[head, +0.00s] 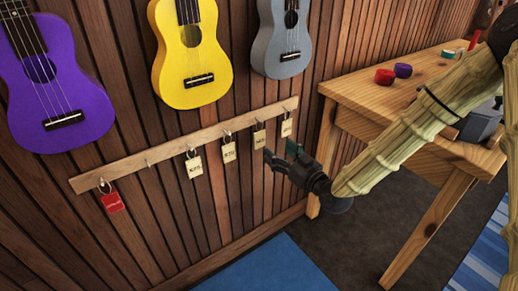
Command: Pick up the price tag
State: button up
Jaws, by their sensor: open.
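Several price tags hang by rings from hooks on a wooden rail (170,148) along the wall. One red tag (112,202) hangs at the left end. To its right are cream tags with dark print: one near the middle (195,167), another (230,152), another (259,139), and one at the right end (286,128). I cannot tell which one the task means. My gripper (280,153) is open and empty, just below and beside the two rightmost cream tags in the picture. I cannot tell its distance from the wall.
A hook (148,162) between the red tag and the cream tags is bare. Purple (75,90), yellow (192,75) and grey (283,55) ukuleles hang above the rail. A wooden table (350,92) with small coloured items stands at right. A blue mat (270,268) lies below.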

aim_at(260, 135)
jog(key=shift+r+b+x, duration=0.2)
jog(key=shift+b+x, duration=0.3)
jog(key=shift+x, duration=2.3)
jog(key=shift+r+b+x, duration=0.15)
jog(key=shift+b+x, duration=0.35)
jog(key=shift+x, duration=2.25)
jog(key=shift+s, duration=0.1)
jog(key=c, duration=0.9)
